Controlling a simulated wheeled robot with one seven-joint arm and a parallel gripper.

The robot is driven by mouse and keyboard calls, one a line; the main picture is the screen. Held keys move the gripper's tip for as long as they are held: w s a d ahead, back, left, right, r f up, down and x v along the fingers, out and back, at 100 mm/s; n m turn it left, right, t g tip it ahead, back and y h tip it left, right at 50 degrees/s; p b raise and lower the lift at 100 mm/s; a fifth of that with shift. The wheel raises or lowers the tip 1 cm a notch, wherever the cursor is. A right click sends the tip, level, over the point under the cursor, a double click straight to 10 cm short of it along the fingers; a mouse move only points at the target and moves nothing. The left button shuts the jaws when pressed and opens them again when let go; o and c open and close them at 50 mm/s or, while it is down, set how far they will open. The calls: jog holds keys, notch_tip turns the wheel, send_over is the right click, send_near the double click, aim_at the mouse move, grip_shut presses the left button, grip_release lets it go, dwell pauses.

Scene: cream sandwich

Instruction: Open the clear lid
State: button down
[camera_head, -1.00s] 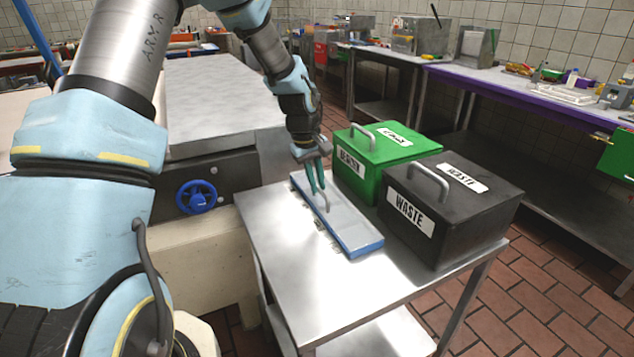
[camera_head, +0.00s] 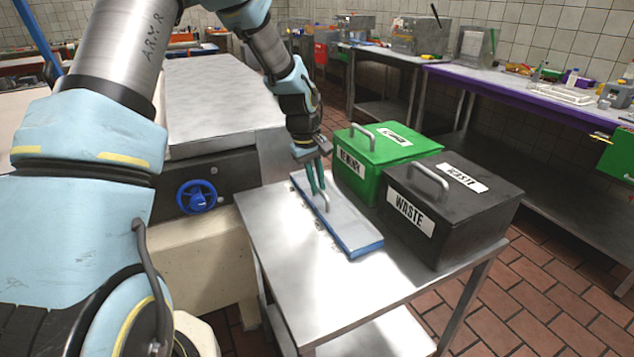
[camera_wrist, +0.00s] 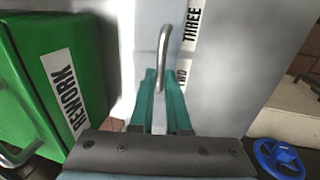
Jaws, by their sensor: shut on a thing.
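The clear lid (camera_head: 352,226) covers a shallow blue-edged tray (camera_head: 368,251) on the steel table. The lid lies flat, as far as I can see. A curved metal handle (camera_head: 325,200) stands up from it, and the handle also shows in the wrist view (camera_wrist: 163,50). My gripper (camera_head: 318,188) points down at the lid, with its teal fingers shut on the handle. In the wrist view the fingers (camera_wrist: 160,90) sit on either side of the handle's near end. The tray's contents cannot be made out.
A green REWORK box (camera_head: 385,155) and a black WASTE box (camera_head: 450,200), both with handles on top, stand close to the tray's right. The steel table (camera_head: 290,270) is bare in front. A blue handwheel (camera_head: 197,197) sits on the machine at left.

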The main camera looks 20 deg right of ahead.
jog(key=shift+r, duration=0.1)
jog(key=shift+d+r+y+p, duration=0.7)
jog(key=shift+y+p, duration=0.1)
jog(key=shift+y, duration=0.1)
jog(key=shift+d+r+y+p, duration=0.3)
jog(key=shift+d+y+p, duration=0.15)
jog(key=shift+y, duration=0.15)
jog(key=shift+d+r+y+p, duration=0.25)
jog(key=shift+d+y+p, duration=0.15)
jog(key=shift+y, duration=0.2)
jog(key=shift+w+d+r, duration=0.15)
jog(key=shift+d+r, duration=0.05)
jog(key=shift+d, duration=0.05)
jog(key=shift+d+r, duration=0.25)
jog(key=shift+d, duration=0.8)
jog(key=shift+w+d+f, duration=0.1)
jog(key=shift+d+f, duration=0.05)
jog(key=shift+d, duration=1.55)
